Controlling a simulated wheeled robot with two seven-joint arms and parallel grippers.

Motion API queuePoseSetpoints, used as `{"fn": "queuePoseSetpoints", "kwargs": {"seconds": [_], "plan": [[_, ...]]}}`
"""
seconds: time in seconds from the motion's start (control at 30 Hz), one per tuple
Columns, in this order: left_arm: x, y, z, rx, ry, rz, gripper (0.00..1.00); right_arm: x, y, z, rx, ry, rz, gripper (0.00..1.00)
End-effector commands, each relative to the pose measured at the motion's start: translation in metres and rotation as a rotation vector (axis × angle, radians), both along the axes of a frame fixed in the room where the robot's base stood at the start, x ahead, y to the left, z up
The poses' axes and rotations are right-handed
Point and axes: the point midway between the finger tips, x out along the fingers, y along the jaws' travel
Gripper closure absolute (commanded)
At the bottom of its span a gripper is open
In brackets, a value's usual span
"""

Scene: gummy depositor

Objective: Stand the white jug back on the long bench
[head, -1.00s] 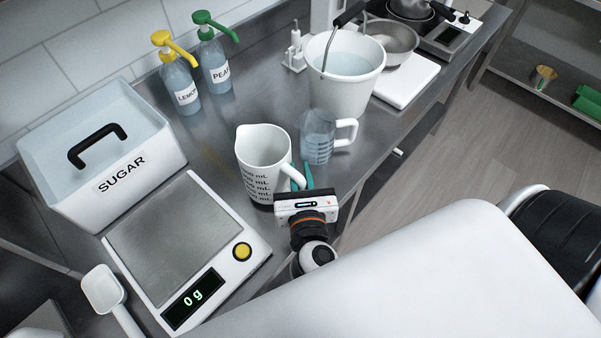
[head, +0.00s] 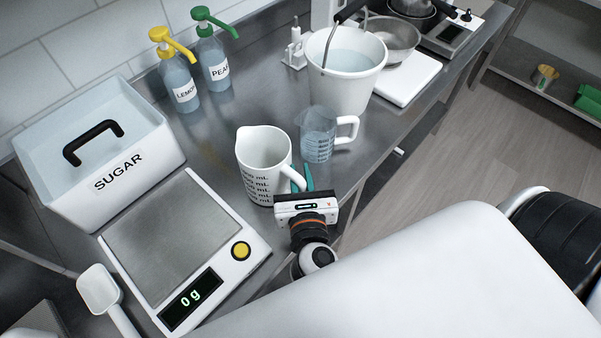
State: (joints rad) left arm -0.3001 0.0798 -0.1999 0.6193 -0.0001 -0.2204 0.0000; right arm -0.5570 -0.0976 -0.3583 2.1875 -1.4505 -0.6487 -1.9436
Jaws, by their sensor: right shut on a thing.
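The white jug (head: 262,163) with black volume markings stands upright in the middle of the view, at the long steel bench (head: 209,143). Its handle faces right, toward my right gripper. My right gripper (head: 299,182) is shut on the jug's handle; its fingertips are partly hidden behind its own body. I cannot tell whether the jug's base touches the bench. My left gripper is not in view.
A clear measuring jug (head: 319,136) stands close right of the white jug, with a white bucket of water (head: 342,84) behind. The scale (head: 180,250) reads 0 g at left, beside the sugar box (head: 82,190). Two pump bottles (head: 179,82) stand near the wall.

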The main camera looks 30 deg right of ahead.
Motion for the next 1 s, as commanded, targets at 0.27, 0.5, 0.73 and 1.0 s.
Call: {"fn": "queuePoseSetpoints", "kwargs": {"seconds": [0.27, 0.5, 0.73, 1.0], "plan": [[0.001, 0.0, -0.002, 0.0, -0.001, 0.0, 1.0, 0.0, 0.0, -0.004, 0.0, -0.001, 0.0, 0.74], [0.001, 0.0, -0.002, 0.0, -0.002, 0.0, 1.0, 0.0, 0.0, -0.004, 0.0, -0.001, 0.0, 0.58], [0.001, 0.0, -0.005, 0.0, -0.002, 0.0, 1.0, -0.006, 0.002, -0.005, 0.0, 0.001, 0.001, 0.58], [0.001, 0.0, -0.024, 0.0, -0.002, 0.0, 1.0, -0.052, 0.02, -0.002, 0.001, 0.005, 0.001, 0.58]]}}
